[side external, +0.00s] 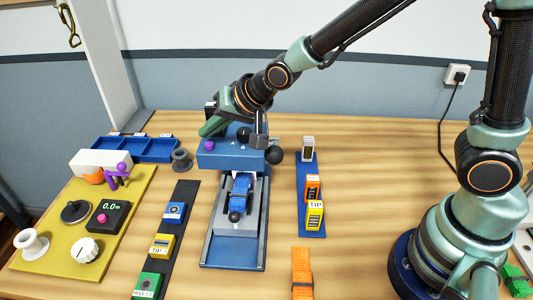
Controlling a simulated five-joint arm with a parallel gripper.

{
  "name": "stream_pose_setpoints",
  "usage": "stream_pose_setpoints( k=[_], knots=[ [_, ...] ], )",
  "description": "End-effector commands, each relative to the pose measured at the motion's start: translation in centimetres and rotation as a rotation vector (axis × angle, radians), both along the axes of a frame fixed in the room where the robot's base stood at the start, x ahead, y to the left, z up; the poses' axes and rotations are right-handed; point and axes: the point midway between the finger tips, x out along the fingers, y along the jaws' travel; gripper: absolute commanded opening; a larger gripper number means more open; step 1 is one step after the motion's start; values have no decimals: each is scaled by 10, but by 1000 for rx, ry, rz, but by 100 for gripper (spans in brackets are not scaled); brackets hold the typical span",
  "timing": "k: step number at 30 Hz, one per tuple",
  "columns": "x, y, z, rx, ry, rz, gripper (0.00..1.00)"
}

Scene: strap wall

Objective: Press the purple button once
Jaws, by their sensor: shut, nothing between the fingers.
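The purple button (209,146) is a small round knob on the front left of the blue machine's head (232,156). My gripper (205,131) is shut and empty. Its green fingertips appear just above the purple button, pointing down and left. A small gap shows between the tips and the button, and I cannot tell their exact distance in depth. The upper back of the machine's head is partly hidden behind my gripper.
A black ball knob (274,155) sticks out at the machine's right. A blue clamped item (239,195) lies on its bed. The table's back right is clear.

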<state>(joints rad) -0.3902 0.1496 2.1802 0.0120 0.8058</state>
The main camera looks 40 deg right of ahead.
Motion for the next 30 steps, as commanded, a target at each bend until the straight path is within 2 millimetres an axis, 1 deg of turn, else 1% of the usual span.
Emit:
stream_pose_setpoints(
  k=[14, 22, 30],
  knots=[
    [0, 0, 0, 0, 0, 0, 0],
    [0, -1, -8, -1, 0, 0, 0],
    [0, -1, -9, -1, 0, -1, 0]
  ],
)
